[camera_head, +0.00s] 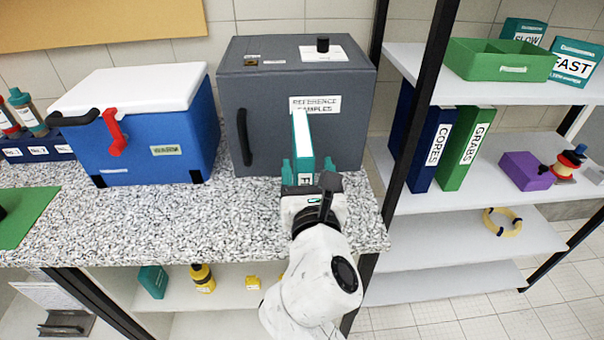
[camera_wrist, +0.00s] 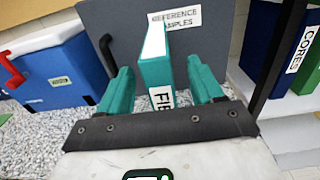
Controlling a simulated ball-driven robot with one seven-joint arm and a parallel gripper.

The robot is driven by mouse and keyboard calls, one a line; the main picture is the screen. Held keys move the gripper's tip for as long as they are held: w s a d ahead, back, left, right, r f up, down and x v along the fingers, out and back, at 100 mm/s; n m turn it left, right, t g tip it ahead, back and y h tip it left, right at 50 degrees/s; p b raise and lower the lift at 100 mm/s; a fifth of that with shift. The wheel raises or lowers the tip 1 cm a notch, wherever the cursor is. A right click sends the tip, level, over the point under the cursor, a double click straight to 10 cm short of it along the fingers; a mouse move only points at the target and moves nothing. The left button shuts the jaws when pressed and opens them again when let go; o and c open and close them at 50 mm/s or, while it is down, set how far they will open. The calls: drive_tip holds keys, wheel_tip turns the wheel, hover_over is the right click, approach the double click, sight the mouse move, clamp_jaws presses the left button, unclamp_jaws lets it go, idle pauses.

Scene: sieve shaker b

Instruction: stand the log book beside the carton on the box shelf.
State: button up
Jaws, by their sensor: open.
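A teal book with a white top edge, probably the log book (camera_head: 301,135), stands upright in front of the grey reference samples box. In the wrist view the book (camera_wrist: 156,70) shows a spine label starting "FI"; the rest is hidden. My gripper (camera_head: 302,172) is open, with one teal finger on each side of the book. In the wrist view my gripper (camera_wrist: 160,80) shows gaps between fingers and book. Teal boxes marked FAST (camera_head: 574,62) and SLOW (camera_head: 523,32) stand on the upper right shelf; I cannot tell which is the carton.
The grey box (camera_head: 270,110) is close behind the book. A blue cooler (camera_head: 160,140) stands to the left. The upper shelf also bears a green tray (camera_head: 500,60). Below are CORES (camera_head: 430,150) and GRABS (camera_head: 466,150) binders. A black post (camera_head: 413,110) stands between counter and shelves.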

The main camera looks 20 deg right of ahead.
sight(303, 148)
drive_tip(key=shift+p+x, duration=0.3)
drive_tip(key=shift+x, duration=2.95)
drive_tip(key=shift+a, duration=0.15)
drive_tip(key=shift+c, duration=0.4)
clamp_jaws()
drive_tip(key=shift+r, duration=0.1)
